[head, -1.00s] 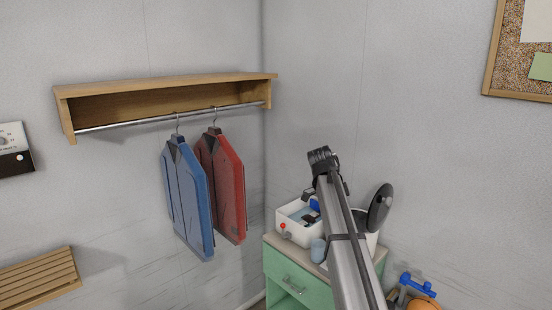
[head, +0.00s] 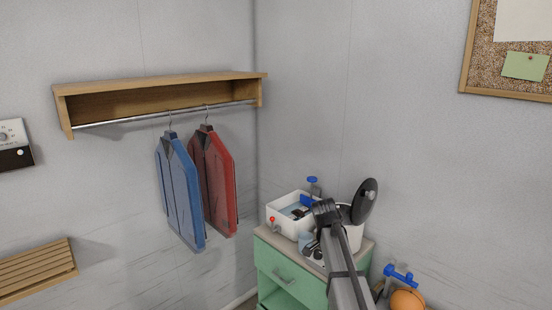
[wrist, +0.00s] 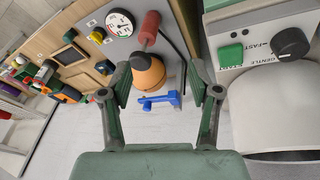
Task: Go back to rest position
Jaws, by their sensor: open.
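My gripper (wrist: 160,82) shows in the wrist view with its two dark green fingers spread apart and nothing between them. Beyond the gap are an orange rounded object (wrist: 147,74) with a red top and a blue piece (wrist: 160,101) on the pale floor, both clear of the fingers. In the head view my arm reaches up from the bottom and ends in front of the green cabinet (head: 281,272). The fingers cannot be made out there. The white basin (head: 283,226) on the cabinet holds blue and dark items.
A white pot (head: 352,238) with a raised black lid (head: 364,202) stands beside my arm. In the wrist view, a machine with a green button (wrist: 231,55) and black knob (wrist: 290,43) is close on the right. Blue and red garments (head: 213,180) hang at left.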

